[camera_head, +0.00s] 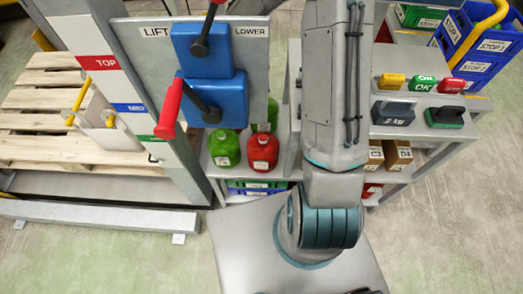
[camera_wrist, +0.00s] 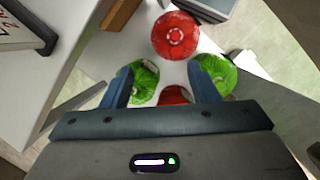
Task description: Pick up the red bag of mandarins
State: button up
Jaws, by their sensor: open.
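In the head view a red net bag (camera_head: 263,152) sits on a low grey shelf beside a green bag (camera_head: 224,148), with another green bag (camera_head: 268,118) behind. In the wrist view one red bag (camera_wrist: 176,35) sits beyond my fingertips. A second red bag (camera_wrist: 175,95) shows partly between the fingers, its near part hidden by my gripper body. Green bags show near the left finger (camera_wrist: 145,82) and the right finger (camera_wrist: 220,74). My gripper (camera_wrist: 160,72) is open, holding nothing visible; it is not visible in the head view.
A panel (camera_head: 140,75) with blue lever boxes and red handles stands left of the bags. A grey table (camera_head: 420,122) with coloured blocks is at the right. Green and blue crates (camera_head: 250,187) are under the bag shelf. A wooden pallet (camera_head: 50,110) lies at far left.

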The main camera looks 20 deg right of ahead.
jog(key=n+g, duration=0.1)
send_near(263, 136)
jog(key=x, duration=0.5)
jog(key=shift+a+p, duration=0.25)
jog(key=shift+p, duration=0.15)
jog(key=shift+d+p+x, duration=0.2)
jog(key=shift+p+x, duration=0.55)
jog(key=shift+x, duration=1.9)
jog(key=shift+w, duration=0.1)
grip_shut()
